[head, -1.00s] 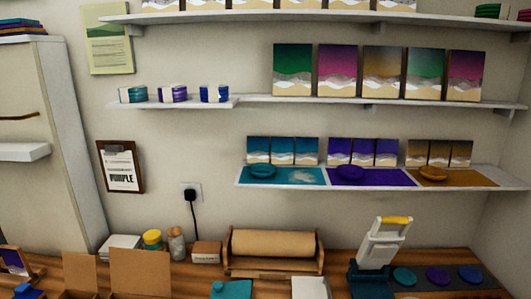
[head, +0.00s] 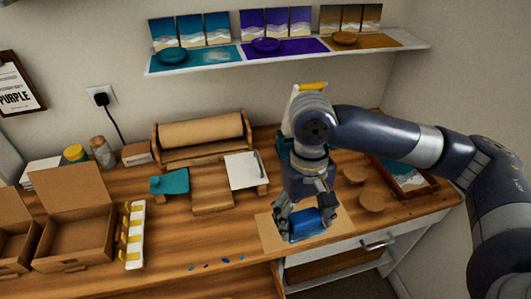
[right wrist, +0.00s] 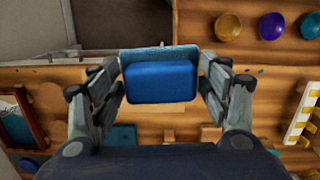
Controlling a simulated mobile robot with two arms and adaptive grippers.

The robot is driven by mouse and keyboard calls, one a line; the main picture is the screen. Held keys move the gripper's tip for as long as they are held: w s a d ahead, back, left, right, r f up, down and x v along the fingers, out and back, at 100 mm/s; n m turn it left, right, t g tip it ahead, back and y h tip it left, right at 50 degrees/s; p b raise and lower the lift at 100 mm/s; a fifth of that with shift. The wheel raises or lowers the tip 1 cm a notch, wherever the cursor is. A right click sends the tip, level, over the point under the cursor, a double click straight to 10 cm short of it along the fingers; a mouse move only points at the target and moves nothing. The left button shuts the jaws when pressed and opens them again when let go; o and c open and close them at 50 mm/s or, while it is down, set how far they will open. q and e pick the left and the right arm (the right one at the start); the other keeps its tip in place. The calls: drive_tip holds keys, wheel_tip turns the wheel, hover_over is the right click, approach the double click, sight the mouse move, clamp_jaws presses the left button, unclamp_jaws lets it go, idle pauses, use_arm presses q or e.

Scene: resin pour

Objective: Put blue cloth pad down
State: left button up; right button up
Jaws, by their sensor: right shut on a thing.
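The blue cloth pad (head: 305,224) is in my right gripper (head: 307,212), low over the front edge of the worktop. A tan sheet (head: 268,235) lies under and around it in the head view. I cannot tell whether the pad touches the sheet. In the right wrist view the pad (right wrist: 160,82) sits between the two fingers of my right gripper (right wrist: 160,72), a blue block with a lighter teal strip along its upper edge. My left gripper is not in view.
A teal cloth (head: 170,182), a white sheet (head: 245,170) and a paper roll holder (head: 203,135) stand behind. An open cardboard box (head: 75,235) and a white rack with yellow parts (head: 133,235) are at left. A framed picture (head: 403,177) lies at right. Small blue spots mark the front edge.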

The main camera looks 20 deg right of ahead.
wheel_tip(320, 180, down, 16)
drive_tip(key=s+a+b, duration=0.2)
drive_tip(key=b, duration=0.1)
drive_tip(key=shift+m, duration=0.3)
drive_tip(key=w+d, duration=0.2)
drive_tip(key=w, duration=0.2)
drive_tip(key=w+d+f+p, duration=0.1)
drive_tip(key=w+d, duration=0.2)
drive_tip(key=w, duration=0.2)
drive_tip(key=w+d+p, duration=0.1)
drive_tip(key=w+d, duration=0.1)
drive_tip(key=w, duration=0.3)
drive_tip(key=shift+w+d+f, duration=0.15)
drive_tip(key=shift+w+f, duration=0.05)
drive_tip(key=shift+f, duration=0.1)
drive_tip(key=shift+f+p, duration=0.4)
drive_tip(key=shift+f, duration=1.4)
drive_tip(key=shift+f, duration=0.15)
drive_tip(key=o, duration=1.2)
drive_tip(key=shift+c, duration=0.2)
wheel_tip(320, 180, up, 12)
drive_tip(key=w+b, duration=0.1)
drive_tip(key=shift+w, duration=0.25)
